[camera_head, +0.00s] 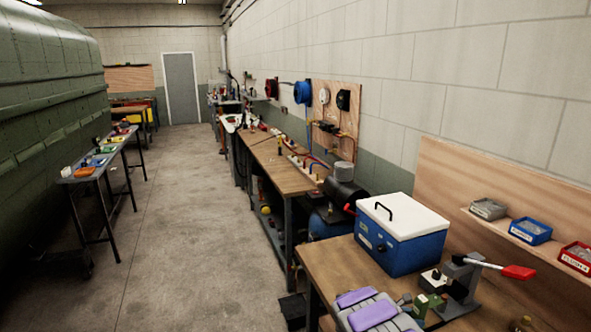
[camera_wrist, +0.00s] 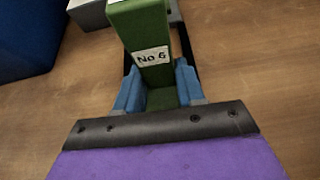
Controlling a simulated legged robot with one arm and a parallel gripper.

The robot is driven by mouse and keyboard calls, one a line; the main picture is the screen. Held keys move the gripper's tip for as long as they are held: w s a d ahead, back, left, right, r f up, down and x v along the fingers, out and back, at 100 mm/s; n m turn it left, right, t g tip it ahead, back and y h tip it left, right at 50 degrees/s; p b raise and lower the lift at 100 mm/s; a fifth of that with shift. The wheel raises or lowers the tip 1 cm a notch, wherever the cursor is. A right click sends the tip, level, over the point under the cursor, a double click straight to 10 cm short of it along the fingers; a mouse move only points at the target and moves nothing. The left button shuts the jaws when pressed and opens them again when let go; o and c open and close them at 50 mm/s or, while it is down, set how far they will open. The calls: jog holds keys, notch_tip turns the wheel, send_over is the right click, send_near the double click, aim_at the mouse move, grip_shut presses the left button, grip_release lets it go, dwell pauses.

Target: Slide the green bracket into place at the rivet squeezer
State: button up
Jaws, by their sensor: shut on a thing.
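The green bracket (camera_wrist: 145,35) carries a white "No.6" label and stands between the blue fingertips of my gripper (camera_wrist: 159,88) in the wrist view. My gripper is shut on it, low on the bracket. In the head view, the green bracket (camera_head: 431,300) shows small at the front of the workbench, right beside the rivet squeezer (camera_head: 462,281), a dark grey tool with a red-handled lever. A grey block, seemingly part of the squeezer, shows at the top of the wrist view (camera_wrist: 92,13). The bracket reaches up to it; whether they touch is hidden.
A blue box with a white lid (camera_head: 402,238) stands on the wooden workbench (camera_head: 340,268) behind the squeezer. Small grey, blue and red bins (camera_head: 530,231) sit on a shelf at right. The aisle floor (camera_head: 190,220) at left is clear.

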jog(key=shift+d, duration=0.2)
jog(key=shift+w+a, duration=0.1)
jog(key=shift+w, duration=0.05)
jog(key=shift+w+r, duration=0.1)
jog(key=shift+w+d, duration=0.2)
jog(key=shift+d, duration=1)
jog(key=shift+w+d, duration=0.15)
jog(key=shift+w+d, duration=0.1)
jog(key=shift+d, duration=0.05)
jog(key=shift+w+d, duration=0.15)
jog(key=shift+d, duration=0.35)
jog(key=shift+w+d, duration=0.15)
jog(key=shift+d, duration=0.35)
jog(key=shift+r, duration=0.1)
jog(key=shift+w, duration=0.1)
